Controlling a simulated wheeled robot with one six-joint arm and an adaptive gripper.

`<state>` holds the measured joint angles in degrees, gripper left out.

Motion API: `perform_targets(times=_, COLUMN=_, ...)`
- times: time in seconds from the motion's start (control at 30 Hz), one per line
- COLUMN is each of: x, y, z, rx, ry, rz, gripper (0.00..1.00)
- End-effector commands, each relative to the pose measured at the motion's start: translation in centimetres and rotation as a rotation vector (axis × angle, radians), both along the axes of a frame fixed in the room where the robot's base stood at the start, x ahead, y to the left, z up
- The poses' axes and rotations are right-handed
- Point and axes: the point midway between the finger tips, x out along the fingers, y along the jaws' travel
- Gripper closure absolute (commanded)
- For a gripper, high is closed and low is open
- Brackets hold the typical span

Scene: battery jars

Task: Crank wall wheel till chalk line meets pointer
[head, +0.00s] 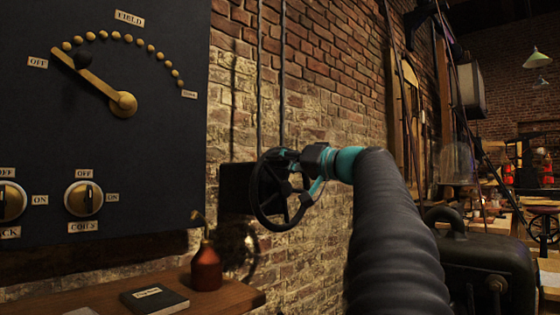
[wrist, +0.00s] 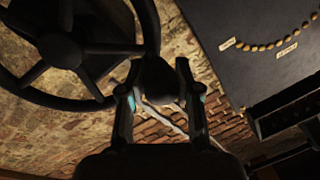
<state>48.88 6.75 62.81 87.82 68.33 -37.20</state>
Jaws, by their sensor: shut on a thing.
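The black spoked wall wheel (head: 256,190) stands out from the brick wall at the centre of the head view. It fills the upper left of the wrist view (wrist: 66,52). My gripper (head: 308,163) is at the wheel's upper right. In the wrist view my gripper (wrist: 159,88) has its two fingers on either side of a dark crank knob (wrist: 158,78) by the rim and is shut on it. I cannot make out the chalk line or the pointer in either view.
A dark panel (head: 150,170) with a brass field lever (head: 92,80) and knobs hangs at the left. Below it, a wooden shelf (head: 235,298) bears a red oil can (head: 206,268) and a dark book (head: 154,298). A dark machine (head: 485,265) stands at the right.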

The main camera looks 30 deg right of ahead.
Motion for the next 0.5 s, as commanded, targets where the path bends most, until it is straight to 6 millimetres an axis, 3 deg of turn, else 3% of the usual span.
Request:
perform_targets(times=0.13, x=0.16, y=-0.05, z=-0.20, rx=0.002, ry=0.002, rz=0.000, gripper=1.00)
perform_targets(times=0.17, x=0.17, y=-0.04, z=-0.21, rx=0.002, ry=0.002, rz=0.000, gripper=0.60)
perform_targets(times=0.23, x=0.15, y=-0.03, z=-0.20, rx=0.002, ry=0.003, rz=0.001, gripper=0.42)
perform_targets(times=0.5, x=0.04, y=-0.01, z=-0.12, rx=0.001, ry=0.001, rz=0.001, gripper=0.41)
